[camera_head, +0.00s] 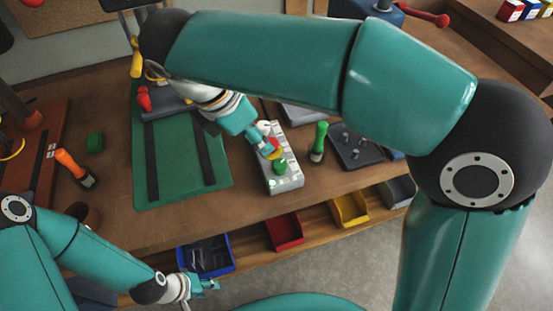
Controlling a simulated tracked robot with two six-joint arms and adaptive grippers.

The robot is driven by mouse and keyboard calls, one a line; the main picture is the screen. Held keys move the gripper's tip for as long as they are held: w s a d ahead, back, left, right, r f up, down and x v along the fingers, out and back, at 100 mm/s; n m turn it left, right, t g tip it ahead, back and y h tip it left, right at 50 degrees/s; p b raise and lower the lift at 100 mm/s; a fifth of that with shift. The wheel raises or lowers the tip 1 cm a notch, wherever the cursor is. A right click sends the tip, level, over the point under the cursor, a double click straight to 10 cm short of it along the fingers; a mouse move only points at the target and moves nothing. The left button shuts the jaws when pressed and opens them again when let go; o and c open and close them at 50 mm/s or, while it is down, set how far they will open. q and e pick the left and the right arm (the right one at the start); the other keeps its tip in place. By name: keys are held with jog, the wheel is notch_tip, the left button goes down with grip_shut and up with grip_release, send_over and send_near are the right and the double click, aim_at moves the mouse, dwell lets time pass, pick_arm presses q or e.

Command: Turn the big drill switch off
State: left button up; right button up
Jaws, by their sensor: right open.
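A light grey control box (287,182) lies on the workbench near its front edge. It carries a green button (280,167) and, further up, a red button (271,143) with yellow beside it; I take it for the drill switch. My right gripper (268,146) is open over the upper part of the box, close to the red button, and partly hides it. I cannot tell whether it touches. My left gripper (212,285) is low at the front, in front of the blue bin and away from the box; its opening is too small to judge.
A green mat (180,192) with dark strips lies left of the box. A green-handled tool (319,142) and a dark tray (357,150) stand close on its right. Blue (232,268), red (285,231) and yellow (349,209) bins sit below the bench edge.

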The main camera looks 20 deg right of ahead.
aim_at(279, 164)
jog(key=x, duration=1.3)
jog(key=shift+b, duration=0.3)
jog(key=shift+c, duration=0.3)
jog(key=shift+r, duration=0.1)
grip_shut()
